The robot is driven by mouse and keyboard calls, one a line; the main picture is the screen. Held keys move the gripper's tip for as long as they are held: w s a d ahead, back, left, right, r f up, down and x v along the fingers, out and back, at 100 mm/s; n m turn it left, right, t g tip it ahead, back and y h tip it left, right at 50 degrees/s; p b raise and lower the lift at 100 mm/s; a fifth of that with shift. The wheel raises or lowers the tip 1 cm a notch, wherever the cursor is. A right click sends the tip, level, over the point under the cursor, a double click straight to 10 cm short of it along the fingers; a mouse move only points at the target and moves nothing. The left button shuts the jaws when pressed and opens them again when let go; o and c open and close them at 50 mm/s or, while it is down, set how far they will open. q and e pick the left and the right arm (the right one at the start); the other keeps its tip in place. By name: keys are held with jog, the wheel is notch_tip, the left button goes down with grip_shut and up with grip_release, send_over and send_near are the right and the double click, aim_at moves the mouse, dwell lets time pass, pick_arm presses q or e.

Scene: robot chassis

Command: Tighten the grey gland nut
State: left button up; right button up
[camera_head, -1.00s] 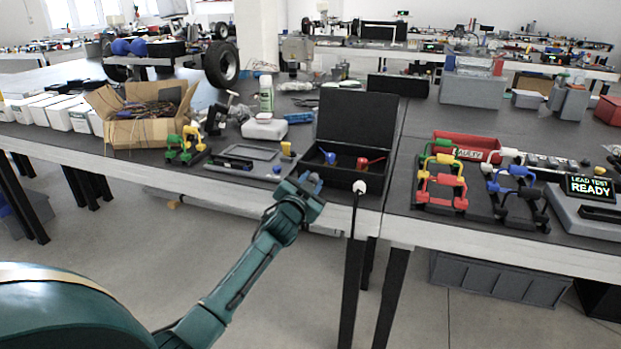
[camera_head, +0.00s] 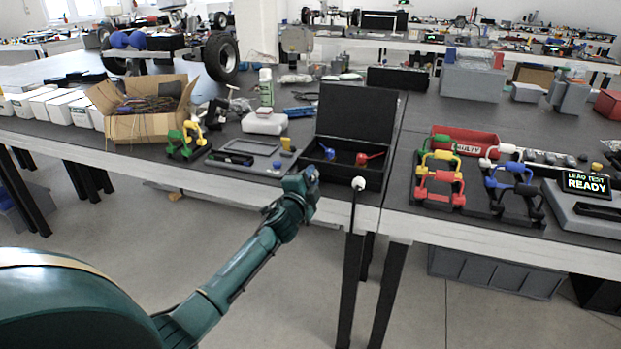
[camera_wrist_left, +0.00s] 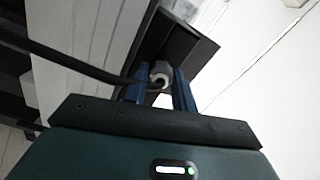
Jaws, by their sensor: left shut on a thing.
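My left gripper (camera_head: 309,178) is at the front left of an open black case (camera_head: 340,160), just over the table's front edge. In the left wrist view its two blue fingers (camera_wrist_left: 160,88) are closed around the grey gland nut (camera_wrist_left: 160,73), a pale ring with a dark hole. A dark cable (camera_wrist_left: 70,62) runs in from the left towards the nut; I cannot tell whether it enters it. The case also shows behind the nut (camera_wrist_left: 188,52). In the head view the gripper hides the nut. My right gripper is out of view.
A white-ended black rod or cable (camera_head: 358,184) stands close right of the gripper. Blue (camera_head: 328,152) and red (camera_head: 366,158) pieces lie in the case. A grey tray (camera_head: 248,156) lies left. Coloured handled racks (camera_head: 440,182) and a "LEAK TEST READY" display (camera_head: 587,184) stand right.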

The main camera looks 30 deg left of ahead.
pick_arm(q)
jog(key=shift+m, duration=0.3)
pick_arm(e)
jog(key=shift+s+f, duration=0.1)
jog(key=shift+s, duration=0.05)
pick_arm(q)
jog(key=o, duration=1)
jog(key=shift+f, duration=0.1)
